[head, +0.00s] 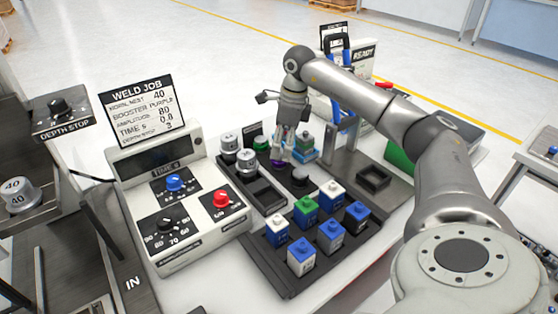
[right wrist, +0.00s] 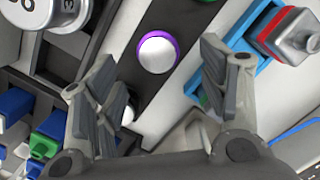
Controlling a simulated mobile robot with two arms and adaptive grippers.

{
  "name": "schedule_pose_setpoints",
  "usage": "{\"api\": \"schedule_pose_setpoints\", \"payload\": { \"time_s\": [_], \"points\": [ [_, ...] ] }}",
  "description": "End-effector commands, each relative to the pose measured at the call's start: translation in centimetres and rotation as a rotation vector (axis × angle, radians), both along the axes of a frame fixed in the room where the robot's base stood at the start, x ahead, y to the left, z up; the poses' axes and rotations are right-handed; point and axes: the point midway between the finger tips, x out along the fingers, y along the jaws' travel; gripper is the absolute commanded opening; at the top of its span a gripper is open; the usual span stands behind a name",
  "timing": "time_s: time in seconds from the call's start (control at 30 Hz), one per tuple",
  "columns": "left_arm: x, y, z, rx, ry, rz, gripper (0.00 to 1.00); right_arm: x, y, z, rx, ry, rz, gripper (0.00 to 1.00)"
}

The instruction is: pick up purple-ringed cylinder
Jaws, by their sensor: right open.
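The purple-ringed cylinder (right wrist: 157,52) shows in the right wrist view as a pale round top with a purple rim, standing in a dark rack. In the head view only a bit of its purple (head: 278,164) shows, mostly hidden under my right gripper (head: 286,148). My right gripper is open and points down above the rack. In the right wrist view its two fingers (right wrist: 155,72) are spread wide, with the cylinder just beyond the gap between their tips. Nothing is between the fingers. My left gripper is in neither view.
A tray (head: 262,262) of blue, white and green blocks stands in front. Silver numbered cylinders (head: 246,161) stand to the left, beside the weld control box (head: 155,240). A blue-framed fixture (head: 345,135) stands close on the right. An empty square holder (head: 373,180) lies right of the rack.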

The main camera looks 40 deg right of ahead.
Motion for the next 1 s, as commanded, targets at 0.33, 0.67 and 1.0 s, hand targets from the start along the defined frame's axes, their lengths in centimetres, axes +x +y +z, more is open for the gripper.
{"api": "schedule_pose_setpoints", "payload": {
  "time_s": [0.33, 0.67, 1.0],
  "points": [
    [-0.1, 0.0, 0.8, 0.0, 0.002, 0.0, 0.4, 0.7, 0.8, -4.5, 0.0, 0.003, 0.0, 0.67],
    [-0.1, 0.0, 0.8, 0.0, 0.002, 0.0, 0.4, 0.8, 0.8, -5.0, -0.001, 0.001, 0.0, 0.65],
    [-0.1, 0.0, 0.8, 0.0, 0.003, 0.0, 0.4, 0.8, 0.8, -5.0, -0.001, 0.001, 0.0, 0.21]
  ]
}}
